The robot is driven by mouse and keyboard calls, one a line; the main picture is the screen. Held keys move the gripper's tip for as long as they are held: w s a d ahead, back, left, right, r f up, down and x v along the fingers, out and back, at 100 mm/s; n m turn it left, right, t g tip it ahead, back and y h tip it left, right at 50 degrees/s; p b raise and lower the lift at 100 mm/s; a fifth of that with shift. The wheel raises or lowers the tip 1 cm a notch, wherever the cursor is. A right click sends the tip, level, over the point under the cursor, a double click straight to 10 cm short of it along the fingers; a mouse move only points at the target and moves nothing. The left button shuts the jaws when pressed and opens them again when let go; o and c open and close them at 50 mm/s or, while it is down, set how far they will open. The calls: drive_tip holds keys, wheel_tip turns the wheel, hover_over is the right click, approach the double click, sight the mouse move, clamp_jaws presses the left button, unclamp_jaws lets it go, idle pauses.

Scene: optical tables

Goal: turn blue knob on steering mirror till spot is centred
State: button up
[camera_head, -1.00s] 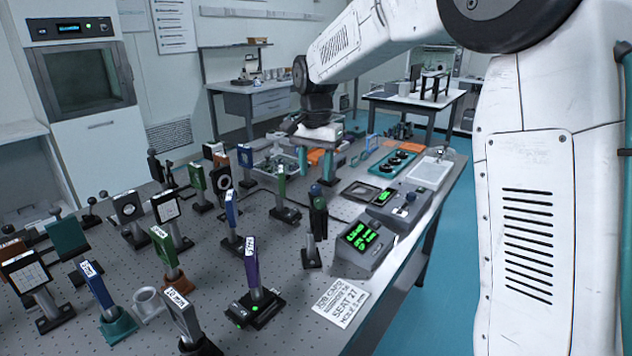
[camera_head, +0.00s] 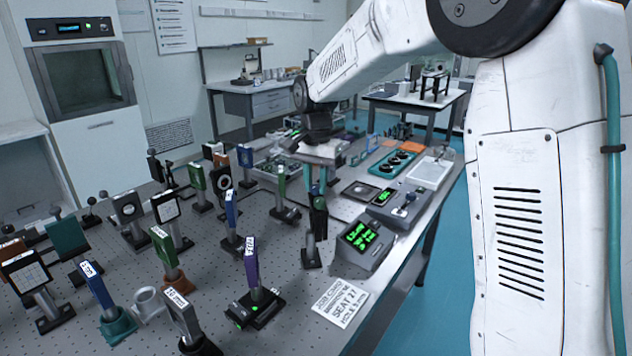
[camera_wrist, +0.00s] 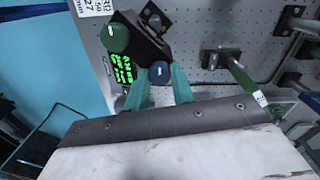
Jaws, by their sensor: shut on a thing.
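The steering mirror (camera_head: 318,222) stands on a post at the front right of the optical table. In the wrist view its blue knob (camera_wrist: 160,72) sits between the two teal fingertips, with a white mark on its face. A larger green knob (camera_wrist: 116,38) is up and left of it. My gripper (camera_head: 316,180) reaches down onto the mount from above and is shut on the blue knob; the fingers hide its sides. The readout box (camera_head: 360,238) beside the mirror shows green text, too small to read. I cannot make out a light spot in either view.
A purple-backed mount (camera_head: 252,268) stands in front left of the mirror, and a green-backed mount (camera_head: 281,180) behind it. A printed card (camera_head: 341,301) lies at the front edge. Many mounts crowd the table's left.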

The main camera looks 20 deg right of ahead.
sight(316, 186)
drive_tip(key=shift+n, duration=0.3)
drive_tip(key=n, duration=0.4)
drive_tip(key=shift+n, duration=0.3)
drive_tip(key=n, duration=0.5)
drive_tip(key=shift+n, duration=0.4)
drive_tip(key=o, duration=1)
wheel_tip(316, 186, up, 8)
drive_tip(key=shift+f, duration=0.1)
